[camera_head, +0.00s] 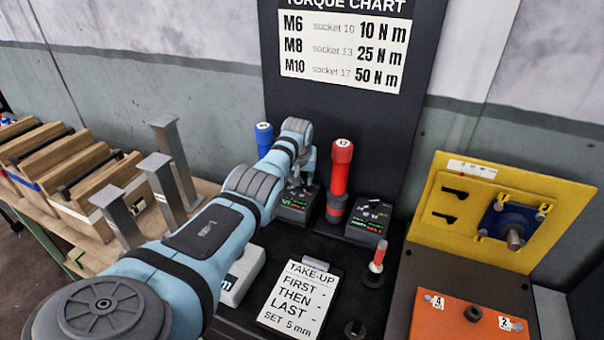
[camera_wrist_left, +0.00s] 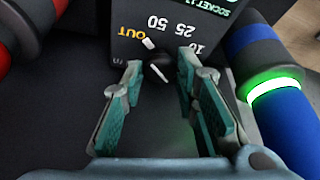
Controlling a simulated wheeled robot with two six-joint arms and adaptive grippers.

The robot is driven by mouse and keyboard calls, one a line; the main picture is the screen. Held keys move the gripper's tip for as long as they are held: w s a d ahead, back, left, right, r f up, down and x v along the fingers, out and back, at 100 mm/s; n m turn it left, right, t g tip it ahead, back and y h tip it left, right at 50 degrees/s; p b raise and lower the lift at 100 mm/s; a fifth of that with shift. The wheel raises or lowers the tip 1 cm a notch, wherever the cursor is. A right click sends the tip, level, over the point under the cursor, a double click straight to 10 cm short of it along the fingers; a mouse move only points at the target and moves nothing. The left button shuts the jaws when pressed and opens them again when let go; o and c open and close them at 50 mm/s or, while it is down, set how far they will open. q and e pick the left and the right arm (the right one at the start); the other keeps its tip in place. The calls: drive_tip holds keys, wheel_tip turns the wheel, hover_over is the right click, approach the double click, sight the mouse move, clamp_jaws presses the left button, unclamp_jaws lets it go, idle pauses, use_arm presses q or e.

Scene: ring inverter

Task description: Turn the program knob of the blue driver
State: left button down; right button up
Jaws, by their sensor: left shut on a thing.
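The blue driver (camera_head: 264,137) stands upright in the rack, partly hidden behind my left arm. In front of it is a dark control box (camera_head: 294,208) with small coloured lettering. In the left wrist view the box face (camera_wrist_left: 205,30) reads OUT, 50, 25 and 10 around a dark program knob (camera_wrist_left: 157,69) with a white line. My left gripper (camera_wrist_left: 158,72) has a fingertip on each side of this knob and is shut on it. In the head view the gripper (camera_head: 298,187) is low over the box, its tips hard to see. My right gripper is not in view.
A red driver (camera_head: 338,178) stands just right, with another control box (camera_head: 369,214) before it. A TAKE-UP card (camera_head: 300,295) lies in front. A yellow panel (camera_head: 532,190) and orange block (camera_head: 465,318) are at right. Grey posts (camera_head: 163,185) stand left of my arm.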

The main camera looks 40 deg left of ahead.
use_arm(q)
drive_tip(key=shift+a+m+h, duration=0.1)
drive_tip(key=shift+m+h, duration=0.2)
drive_tip(key=shift+m, duration=0.9)
drive_tip(key=shift+s+m+t+h+b, duration=0.1)
drive_tip(key=shift+m+t+h+b, duration=0.2)
drive_tip(key=shift+m+h+b, duration=0.7)
drive_tip(key=shift+m+y, duration=0.3)
drive_tip(key=shift+m, duration=0.1)
drive_tip(key=c, duration=1.2)
unclamp_jaws()
drive_tip(key=shift+a, duration=0.1)
drive_tip(key=shift+c, duration=0.2)
